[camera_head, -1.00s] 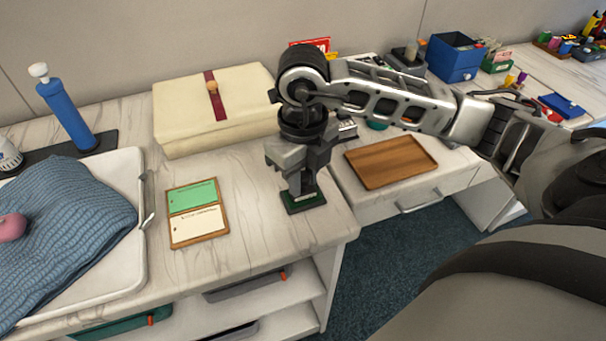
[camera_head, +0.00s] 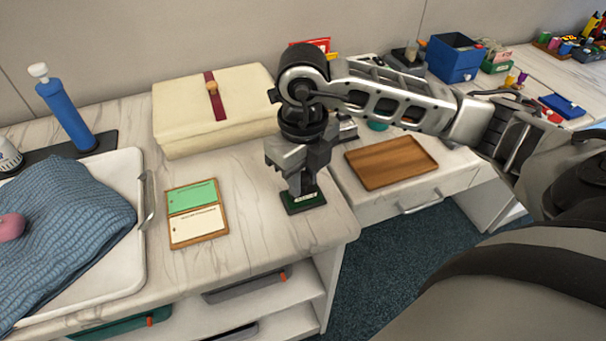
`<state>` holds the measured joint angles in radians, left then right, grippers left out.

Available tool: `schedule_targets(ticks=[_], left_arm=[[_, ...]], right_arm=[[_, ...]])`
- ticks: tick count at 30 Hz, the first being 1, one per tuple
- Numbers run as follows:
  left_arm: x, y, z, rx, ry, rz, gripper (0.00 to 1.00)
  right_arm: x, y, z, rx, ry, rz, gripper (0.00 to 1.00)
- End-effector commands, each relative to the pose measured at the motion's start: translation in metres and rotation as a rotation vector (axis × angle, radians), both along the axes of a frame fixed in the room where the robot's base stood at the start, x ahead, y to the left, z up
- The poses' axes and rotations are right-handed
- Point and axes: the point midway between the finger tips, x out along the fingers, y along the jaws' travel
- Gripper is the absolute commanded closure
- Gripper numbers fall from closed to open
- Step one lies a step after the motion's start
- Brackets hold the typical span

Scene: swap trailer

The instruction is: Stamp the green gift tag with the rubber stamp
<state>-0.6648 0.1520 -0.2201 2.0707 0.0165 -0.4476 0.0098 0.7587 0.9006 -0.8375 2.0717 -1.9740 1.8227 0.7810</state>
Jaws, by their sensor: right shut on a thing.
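The green gift tag (camera_head: 193,196) lies flat in the upper half of a wood-framed holder (camera_head: 225,229), with a cream tag (camera_head: 196,224) below it. My right gripper (camera_head: 301,186) points down over a dark green pad (camera_head: 305,207) on the counter, to the right of the tags. It is shut on what seems to be the rubber stamp, mostly hidden by the fingers. Its lower end is at the pad; I cannot tell whether it touches. My left gripper is out of view.
A cream box with a red strap (camera_head: 180,122) stands behind the tags. A white tray (camera_head: 127,265) with a blue cloth (camera_head: 62,215) is at the left. A wooden tray (camera_head: 392,162) lies at the right. The counter between holder and pad is clear.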

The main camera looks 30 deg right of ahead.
Motion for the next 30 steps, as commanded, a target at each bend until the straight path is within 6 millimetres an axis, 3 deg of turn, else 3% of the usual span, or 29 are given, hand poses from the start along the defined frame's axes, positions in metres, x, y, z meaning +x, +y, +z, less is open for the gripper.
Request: schedule_targets(ticks=[5,30], left_arm=[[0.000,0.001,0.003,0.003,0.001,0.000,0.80],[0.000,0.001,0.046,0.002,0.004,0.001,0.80]], right_arm=[[-0.001,0.000,0.004,0.000,0.006,0.001,0.90],[0.000,0.000,0.070,0.000,0.001,0.001,0.90]])
